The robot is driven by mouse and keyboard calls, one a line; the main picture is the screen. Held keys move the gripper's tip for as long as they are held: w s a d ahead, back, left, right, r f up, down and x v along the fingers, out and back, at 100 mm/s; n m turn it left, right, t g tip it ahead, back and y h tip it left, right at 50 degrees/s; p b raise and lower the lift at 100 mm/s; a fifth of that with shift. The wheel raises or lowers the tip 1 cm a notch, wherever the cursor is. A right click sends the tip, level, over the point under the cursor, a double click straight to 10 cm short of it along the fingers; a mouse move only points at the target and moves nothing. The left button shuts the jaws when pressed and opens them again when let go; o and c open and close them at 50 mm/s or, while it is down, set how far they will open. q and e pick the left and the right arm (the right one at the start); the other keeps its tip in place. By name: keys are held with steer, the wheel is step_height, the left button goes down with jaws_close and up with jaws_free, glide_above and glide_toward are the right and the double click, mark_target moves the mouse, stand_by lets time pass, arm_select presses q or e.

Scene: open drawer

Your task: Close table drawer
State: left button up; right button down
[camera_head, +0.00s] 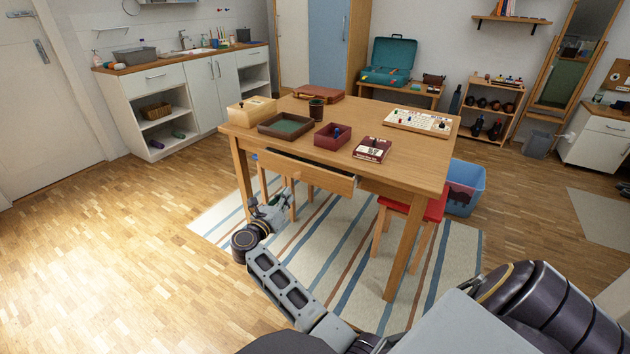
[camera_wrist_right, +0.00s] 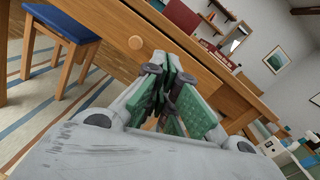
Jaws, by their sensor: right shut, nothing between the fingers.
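The wooden table (camera_head: 392,165) stands on a striped rug. Its drawer (camera_head: 318,175) is pulled out toward me, with a dark gap showing behind its front panel. My right gripper (camera_head: 278,203) is below and in front of the drawer's left part. My left gripper is not in view.
On the table are a dark tray (camera_head: 262,125), a red box (camera_head: 318,138), a calendar block (camera_head: 372,150) and a cup (camera_head: 316,108). A red stool (camera_head: 436,206) and blue bin (camera_head: 466,187) stand at the table's right. The floor at left is clear.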

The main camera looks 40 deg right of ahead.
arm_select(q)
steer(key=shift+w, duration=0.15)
arm_select(e)
steer(key=m, duration=0.1)
steer(key=s+m+g, duration=0.1)
steer(key=m, duration=0.1)
steer(key=s+d+m+g, duration=0.1)
steer(key=m, duration=0.1)
steer(key=shift+s+f+h, duration=0.1)
steer(key=shift+f+h, duration=0.15)
steer(key=shift+h, duration=0.05)
steer(key=shift+d, duration=0.1)
steer(key=b, duration=0.2)
glide_toward(318, 176)
steer(key=x, duration=0.4)
steer(key=shift+d+r+b, duration=0.15)
steer(key=shift+d+b, duration=0.2)
steer(key=shift+d, duration=0.35)
steer(key=shift+w+d, duration=0.45)
steer(key=shift+d, duration=0.2)
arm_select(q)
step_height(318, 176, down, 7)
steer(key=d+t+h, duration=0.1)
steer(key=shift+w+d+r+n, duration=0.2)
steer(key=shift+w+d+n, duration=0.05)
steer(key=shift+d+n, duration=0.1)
arm_select(e)
steer(key=shift+d, duration=0.15)
